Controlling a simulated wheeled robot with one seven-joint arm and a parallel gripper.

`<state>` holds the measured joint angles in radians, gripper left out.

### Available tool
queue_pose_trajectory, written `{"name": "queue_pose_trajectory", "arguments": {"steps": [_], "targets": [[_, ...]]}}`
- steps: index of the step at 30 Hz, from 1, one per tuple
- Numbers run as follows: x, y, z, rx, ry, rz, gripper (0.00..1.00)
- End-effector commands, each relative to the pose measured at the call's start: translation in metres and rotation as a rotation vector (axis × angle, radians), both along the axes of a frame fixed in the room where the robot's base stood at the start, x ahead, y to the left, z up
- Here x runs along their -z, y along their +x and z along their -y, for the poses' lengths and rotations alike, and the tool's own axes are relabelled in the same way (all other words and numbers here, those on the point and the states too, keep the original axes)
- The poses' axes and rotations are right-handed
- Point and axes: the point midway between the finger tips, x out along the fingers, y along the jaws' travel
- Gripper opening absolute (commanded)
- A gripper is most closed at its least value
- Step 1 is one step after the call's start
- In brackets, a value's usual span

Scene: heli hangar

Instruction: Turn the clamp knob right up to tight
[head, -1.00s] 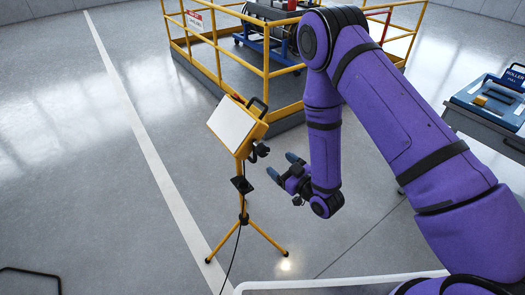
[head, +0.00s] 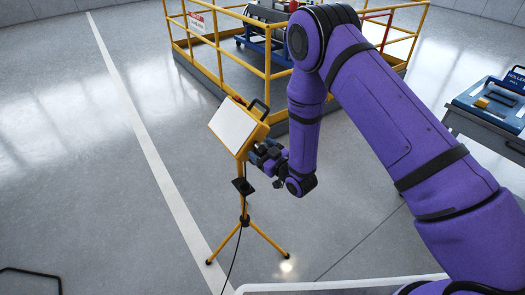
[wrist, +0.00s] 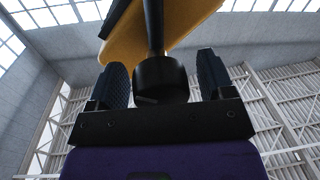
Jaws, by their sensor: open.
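A yellow work lamp (head: 237,127) with a white panel stands on a yellow tripod. The clamp knob (wrist: 160,80) is a black round knob on a dark stem, seen from below in the wrist view under the yellow lamp body (wrist: 185,30). My gripper (head: 262,152) is at the lamp's right side, just below its head. In the wrist view my gripper (wrist: 162,82) is open, with one dark finger on each side of the knob and a visible gap at each side. In the head view my fingers largely hide the knob.
A black cable (head: 232,262) runs down from the lamp to the floor. A yellow railed platform (head: 215,75) stands behind the lamp. A cart with a blue case (head: 490,100) is at the right.

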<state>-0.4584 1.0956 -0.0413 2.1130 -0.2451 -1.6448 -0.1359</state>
Motion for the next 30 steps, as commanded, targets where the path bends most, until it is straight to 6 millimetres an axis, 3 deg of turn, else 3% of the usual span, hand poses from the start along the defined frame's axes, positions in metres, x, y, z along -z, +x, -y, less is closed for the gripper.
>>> {"name": "queue_pose_trajectory", "arguments": {"steps": [1,6,8,20,30], "targets": [[0.0,-0.0001,0.0001,0.0,0.0,0.0,0.75],[0.0,-0.0002,0.0,0.0,0.0,0.0,0.36],[0.0,-0.0003,0.0001,0.0,0.0,0.0,0.26],[0.0002,-0.0001,0.0009,0.001,0.057,-0.04,0.27],[0.0002,0.0003,0.0018,0.002,0.274,-0.185,0.27]]}}
